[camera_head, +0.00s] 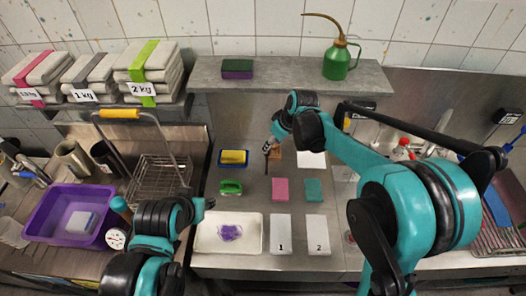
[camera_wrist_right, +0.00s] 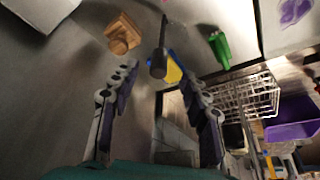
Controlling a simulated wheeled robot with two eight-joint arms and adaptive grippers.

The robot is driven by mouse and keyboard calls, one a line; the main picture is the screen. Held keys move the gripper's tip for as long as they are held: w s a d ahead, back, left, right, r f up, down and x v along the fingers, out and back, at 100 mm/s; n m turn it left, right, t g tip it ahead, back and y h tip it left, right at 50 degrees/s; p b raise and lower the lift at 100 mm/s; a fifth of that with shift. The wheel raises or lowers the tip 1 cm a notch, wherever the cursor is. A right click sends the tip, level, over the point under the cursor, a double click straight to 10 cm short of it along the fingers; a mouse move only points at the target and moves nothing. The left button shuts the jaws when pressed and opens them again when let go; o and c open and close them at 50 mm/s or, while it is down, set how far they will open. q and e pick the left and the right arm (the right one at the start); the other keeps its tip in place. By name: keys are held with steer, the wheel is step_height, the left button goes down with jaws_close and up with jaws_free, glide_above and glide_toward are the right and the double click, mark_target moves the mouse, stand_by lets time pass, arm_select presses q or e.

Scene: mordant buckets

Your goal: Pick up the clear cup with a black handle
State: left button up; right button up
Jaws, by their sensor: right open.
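My right gripper (camera_head: 270,148) is over the middle of the counter, partly hidden by its own arm. In the right wrist view its two fingers (camera_wrist_right: 160,76) are spread apart with nothing clamped between them. A dark upright handle-like piece (camera_wrist_right: 158,64) shows just beyond and between the fingertips, apart from both. It has a thin rod at its far end. I cannot make out a clear cup body in either view. A small wooden block (camera_wrist_right: 122,34) lies beside it.
A blue tray with a yellow sponge (camera_head: 233,157), a green brush (camera_head: 231,187), pink (camera_head: 280,189) and teal (camera_head: 314,190) sponges lie nearby. A wire basket (camera_head: 158,178) and purple tub (camera_head: 70,213) stand left. A shelf (camera_head: 290,76) overhangs the back.

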steer(key=b+x, duration=0.1)
steer(key=x, duration=0.5)
steer(key=shift+w+a+f, duration=0.1)
steer(key=shift+w+f, duration=0.15)
steer(key=shift+f, duration=0.1)
steer(key=shift+a+f, duration=0.15)
steer(key=shift+f, duration=0.15)
jaws_close()
